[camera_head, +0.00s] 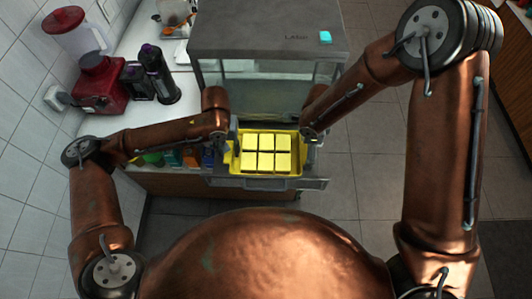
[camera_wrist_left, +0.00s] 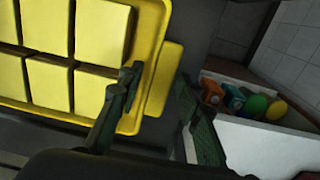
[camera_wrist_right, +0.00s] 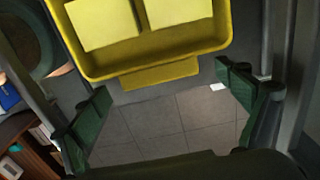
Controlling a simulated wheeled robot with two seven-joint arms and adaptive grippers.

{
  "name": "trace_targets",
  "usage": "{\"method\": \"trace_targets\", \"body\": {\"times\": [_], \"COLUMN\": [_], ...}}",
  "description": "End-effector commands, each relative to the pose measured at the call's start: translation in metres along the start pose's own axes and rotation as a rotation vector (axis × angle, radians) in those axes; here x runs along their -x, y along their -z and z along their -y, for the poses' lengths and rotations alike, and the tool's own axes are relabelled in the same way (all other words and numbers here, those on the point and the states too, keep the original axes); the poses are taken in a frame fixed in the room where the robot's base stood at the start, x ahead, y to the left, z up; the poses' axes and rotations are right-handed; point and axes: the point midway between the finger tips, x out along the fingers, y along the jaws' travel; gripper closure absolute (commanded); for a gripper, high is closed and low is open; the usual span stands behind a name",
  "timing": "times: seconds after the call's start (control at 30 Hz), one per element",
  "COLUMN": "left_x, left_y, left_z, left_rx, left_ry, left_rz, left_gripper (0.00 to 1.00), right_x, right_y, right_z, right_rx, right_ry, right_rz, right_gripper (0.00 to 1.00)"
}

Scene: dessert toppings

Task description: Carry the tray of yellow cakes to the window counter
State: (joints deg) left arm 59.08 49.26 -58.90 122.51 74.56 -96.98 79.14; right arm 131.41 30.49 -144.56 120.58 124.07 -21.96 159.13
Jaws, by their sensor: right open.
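The yellow tray (camera_head: 265,174) holds several square yellow cakes (camera_head: 266,153) in rows. It sits at the front of a grey glass-walled cabinet. My left gripper (camera_head: 229,146) is at the tray's left end. In the left wrist view its open fingers (camera_wrist_left: 160,82) stand apart, one over the tray rim and one beyond the yellow end tab (camera_wrist_left: 170,78). I cannot tell whether they touch. My right gripper (camera_head: 306,138) is at the tray's right end. In the right wrist view its open fingers (camera_wrist_right: 168,84) are apart, with the other end tab (camera_wrist_right: 160,77) ahead of the gap.
The grey cabinet (camera_head: 265,30) stands behind the tray, with a cyan object (camera_head: 325,37) on top. A white counter (camera_head: 135,50) at left carries a red blender (camera_head: 98,82) and a dark bottle (camera_head: 158,75). Tiled floor (camera_head: 372,170) is clear at right.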

Motion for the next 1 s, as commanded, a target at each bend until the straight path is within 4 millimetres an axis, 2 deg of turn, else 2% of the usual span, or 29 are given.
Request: {"method": "trace_targets", "body": {"times": [0.2, 0.5, 0.9, 1.0], "left_x": [-0.015, -0.016, -0.016, -0.016], "left_y": [0.0, 0.0, 0.0, 0.0], "left_z": [0.0, 0.0, 0.0, 0.0], "left_rx": [-0.001, 0.0, 0.0, 0.0], "left_ry": [0.0, 0.0, 0.0, 0.0], "left_rz": [-0.001, -0.002, -0.002, -0.001], "left_gripper": [0.68, 0.69, 0.96, 1.0], "right_x": [-0.015, -0.016, -0.016, -0.016], "right_y": [0.0, 0.0, 0.0, 0.0], "right_z": [0.0, 0.0, 0.0, 0.0], "right_rx": [0.0, 0.0, 0.0, 0.0], "right_ry": [-0.001, 0.0, 0.0, 0.0], "right_rz": [0.0, 0.001, 0.0, 0.001], "right_gripper": [0.07, 0.08, 0.35, 0.42]}}
